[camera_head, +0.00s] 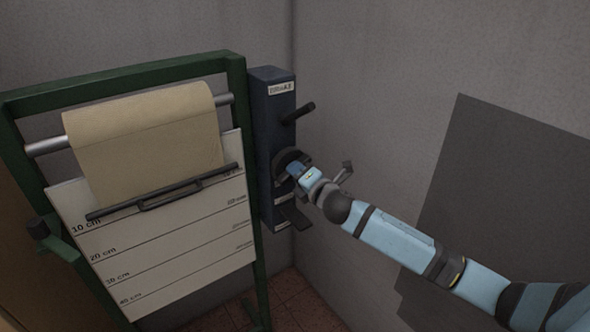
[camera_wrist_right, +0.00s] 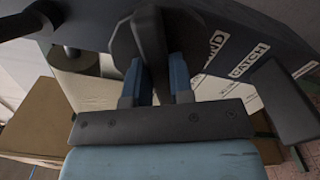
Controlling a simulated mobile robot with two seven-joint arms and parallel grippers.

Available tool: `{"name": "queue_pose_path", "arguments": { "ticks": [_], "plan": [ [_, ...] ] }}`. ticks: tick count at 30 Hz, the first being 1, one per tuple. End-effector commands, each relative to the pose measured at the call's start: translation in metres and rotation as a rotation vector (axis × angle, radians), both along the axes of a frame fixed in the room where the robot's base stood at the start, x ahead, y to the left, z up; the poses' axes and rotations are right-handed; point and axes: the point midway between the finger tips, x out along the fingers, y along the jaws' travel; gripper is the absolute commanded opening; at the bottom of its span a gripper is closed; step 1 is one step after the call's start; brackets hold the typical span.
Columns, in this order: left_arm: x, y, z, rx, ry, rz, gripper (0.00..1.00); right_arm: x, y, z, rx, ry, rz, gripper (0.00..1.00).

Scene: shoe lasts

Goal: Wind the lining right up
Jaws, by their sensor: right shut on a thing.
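The tan lining (camera_head: 150,140) hangs from a silver roller (camera_head: 47,146) in a green frame. Its dark bottom bar (camera_head: 205,181), with a handle loop, lies slightly tilted in the picture just above the 10 cm line of the white scale board (camera_head: 165,255). A dark blue box (camera_head: 272,120) stands at the frame's right side. My right gripper (camera_head: 291,170) is at this box, shut on a dark, round-looking knob (camera_head: 281,160). In the right wrist view both blue fingers (camera_wrist_right: 157,82) press on a thin dark part of it (camera_wrist_right: 150,38). My left gripper is not in view.
A dark peg (camera_head: 298,112) sticks out of the box above my gripper, and a dark flap (camera_head: 295,214) sits below. Labels reading "CATCH" (camera_wrist_right: 250,62) and partly "WIND" show in the wrist view. A grey wall stands close on the right.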

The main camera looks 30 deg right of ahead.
Motion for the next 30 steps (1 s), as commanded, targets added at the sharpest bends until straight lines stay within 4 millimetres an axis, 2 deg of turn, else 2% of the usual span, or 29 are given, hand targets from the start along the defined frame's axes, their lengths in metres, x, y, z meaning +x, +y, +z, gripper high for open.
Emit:
{"name": "queue_pose_path", "arguments": {
  "ticks": [6, 12, 20, 23, 24, 27, 30],
  "plan": [
    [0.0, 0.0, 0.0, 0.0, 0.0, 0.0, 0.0, 0.0, 0.0, 0.0, 0.015, 0.003, 0.0, 0.0],
    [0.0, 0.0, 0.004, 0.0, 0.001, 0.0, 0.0, 0.0, 0.0, 0.0, 0.287, 0.023, 0.0, 0.0],
    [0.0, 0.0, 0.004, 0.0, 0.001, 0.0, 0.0, 0.0, 0.0, 0.0, 0.316, 0.026, 0.001, 0.0],
    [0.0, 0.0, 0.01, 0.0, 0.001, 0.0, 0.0, 0.0, 0.001, 0.001, 0.474, 0.038, 0.0, 0.0],
    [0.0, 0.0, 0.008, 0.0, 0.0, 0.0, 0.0, 0.0, 0.0, 0.0, 0.457, 0.036, 0.001, 0.3],
    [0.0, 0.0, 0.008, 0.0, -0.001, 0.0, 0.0, 0.0, 0.0, 0.0, 0.451, 0.036, 0.001, 0.51],
    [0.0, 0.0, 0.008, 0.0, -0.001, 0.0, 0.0, 0.0, 0.0, 0.0, 0.45, 0.036, 0.001, 0.51]
  ]
}}
